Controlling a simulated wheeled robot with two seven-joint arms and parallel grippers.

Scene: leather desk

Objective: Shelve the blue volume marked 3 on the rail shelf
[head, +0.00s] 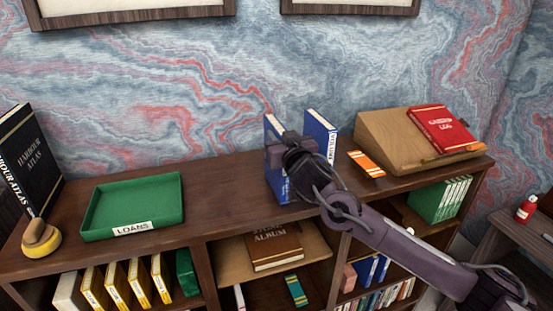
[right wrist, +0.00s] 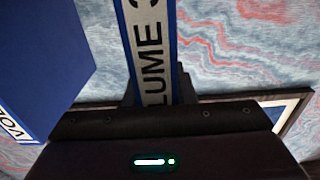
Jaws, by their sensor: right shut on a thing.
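My right gripper (head: 280,158) is shut on a blue volume (head: 281,188) above the middle of the bookcase top. Blue cover shows above and below the jaws. In the right wrist view the held volume's spine (right wrist: 152,50) reads "LUME 3" on a white label. A second blue volume (head: 320,135) stands upright just right of the gripper; its cover also fills the left of the wrist view (right wrist: 40,55). I cannot clearly make out a rail. My left gripper is out of view.
A green loans tray (head: 95,233), a black atlas (head: 30,160) and a yellow-brown round object (head: 40,238) are at left. An orange-and-white item (head: 367,163) and a sloped wooden stand (head: 385,135) with a red book (head: 442,128) are at right. Shelves below hold several books.

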